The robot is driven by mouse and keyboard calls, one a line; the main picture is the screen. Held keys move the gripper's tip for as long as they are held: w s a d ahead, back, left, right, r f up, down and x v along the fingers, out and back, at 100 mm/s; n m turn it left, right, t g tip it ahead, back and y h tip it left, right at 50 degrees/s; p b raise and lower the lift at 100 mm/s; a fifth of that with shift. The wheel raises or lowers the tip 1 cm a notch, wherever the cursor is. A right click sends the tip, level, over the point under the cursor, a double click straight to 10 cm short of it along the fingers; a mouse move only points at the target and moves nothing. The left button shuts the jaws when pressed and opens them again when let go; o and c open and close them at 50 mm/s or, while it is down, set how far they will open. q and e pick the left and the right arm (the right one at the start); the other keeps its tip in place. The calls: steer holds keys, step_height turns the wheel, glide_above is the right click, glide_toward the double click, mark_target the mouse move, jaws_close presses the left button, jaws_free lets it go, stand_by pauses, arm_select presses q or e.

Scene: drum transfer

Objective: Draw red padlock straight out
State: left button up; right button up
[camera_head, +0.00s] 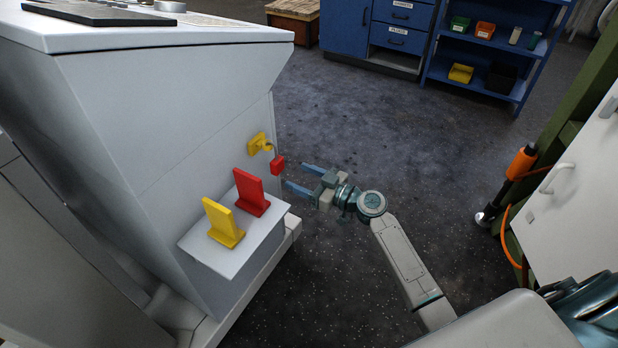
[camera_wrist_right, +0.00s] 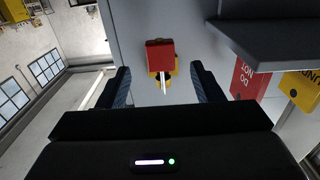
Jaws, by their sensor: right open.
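The red padlock (camera_head: 277,165) hangs at a yellow hasp (camera_head: 258,143) on the grey cabinet's side. In the right wrist view the padlock (camera_wrist_right: 160,54) is a red block with a pale shackle, with yellow of the hasp (camera_wrist_right: 152,74) partly hidden behind it. My right gripper (camera_head: 296,176) is open, its fingers pointing at the padlock from the right. In the wrist view the two fingers (camera_wrist_right: 161,88) stand apart, left and right of the padlock's line, with nothing held. My left gripper is not in view.
A small shelf (camera_head: 225,255) on the cabinet (camera_head: 165,120) holds a red tag (camera_head: 250,192) and a yellow tag (camera_head: 222,222), close to the padlock. A blue rack (camera_head: 490,55) stands far back. Open floor lies right of the cabinet.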

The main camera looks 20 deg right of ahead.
mark_target(281, 169)
arm_select(q)
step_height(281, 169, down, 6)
steer(key=p, duration=0.2)
arm_select(e)
steer(key=x, duration=0.3)
steer(key=shift+w+a+r, duration=0.1)
steer(key=shift+w+a, duration=0.2)
steer(key=b+x, duration=0.2)
steer(key=x, duration=0.1)
steer(key=shift+w+b, duration=0.15)
steer(key=shift+b, duration=0.2)
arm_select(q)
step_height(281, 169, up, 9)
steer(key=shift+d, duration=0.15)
arm_select(e)
steer(key=shift+w+a, duration=0.35)
steer(key=shift+w, duration=0.05)
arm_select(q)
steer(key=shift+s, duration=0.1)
arm_select(e)
steer(key=shift+c, duration=0.4)
steer(key=c, duration=1)
steer(key=shift+o, duration=0.2)
